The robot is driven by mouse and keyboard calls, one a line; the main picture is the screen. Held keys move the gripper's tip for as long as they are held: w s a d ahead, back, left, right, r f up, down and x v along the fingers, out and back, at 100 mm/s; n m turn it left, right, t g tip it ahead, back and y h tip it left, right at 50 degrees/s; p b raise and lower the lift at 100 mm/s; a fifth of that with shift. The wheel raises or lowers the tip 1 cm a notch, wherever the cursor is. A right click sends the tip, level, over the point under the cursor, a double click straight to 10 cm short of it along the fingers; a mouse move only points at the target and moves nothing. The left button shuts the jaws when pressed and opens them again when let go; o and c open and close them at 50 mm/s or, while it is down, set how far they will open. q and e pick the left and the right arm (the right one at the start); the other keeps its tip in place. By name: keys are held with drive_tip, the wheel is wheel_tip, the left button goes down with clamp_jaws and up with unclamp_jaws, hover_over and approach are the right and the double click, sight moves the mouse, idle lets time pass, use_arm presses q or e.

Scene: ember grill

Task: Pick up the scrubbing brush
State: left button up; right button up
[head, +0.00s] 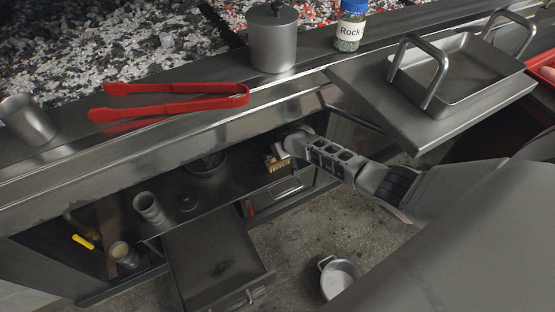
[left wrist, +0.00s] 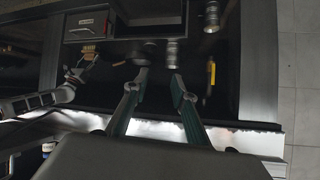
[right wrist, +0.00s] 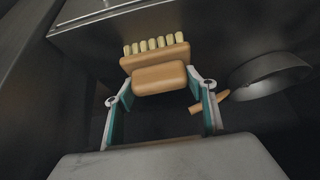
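The scrubbing brush (right wrist: 160,77) has a tan wooden body with a row of pale bristles along its far edge in the right wrist view. My right gripper (right wrist: 160,88) is open, with one fingertip on each side of the near part of the body. Whether the tips touch it cannot be told. In the head view the brush (head: 274,163) is in the low compartment under the grill, partly hidden by my right gripper (head: 290,147). It also shows in the left wrist view (left wrist: 89,50). My left gripper (left wrist: 155,84) is open and empty, outside the head view.
A metal bowl (right wrist: 270,75) is right of the brush in the right wrist view. The counter edge (head: 160,150) overhangs the compartment. An open drawer (head: 215,260), metal cups (head: 149,207) and a yellow-handled tool (head: 83,241) are to the left. A pot (head: 340,277) is below.

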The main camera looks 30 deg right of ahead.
sight(280, 162)
use_arm(q)
drive_tip(key=shift+s+a+f, duration=0.1)
drive_tip(key=shift+f, duration=0.05)
use_arm(e)
drive_tip(key=shift+f, duration=0.1)
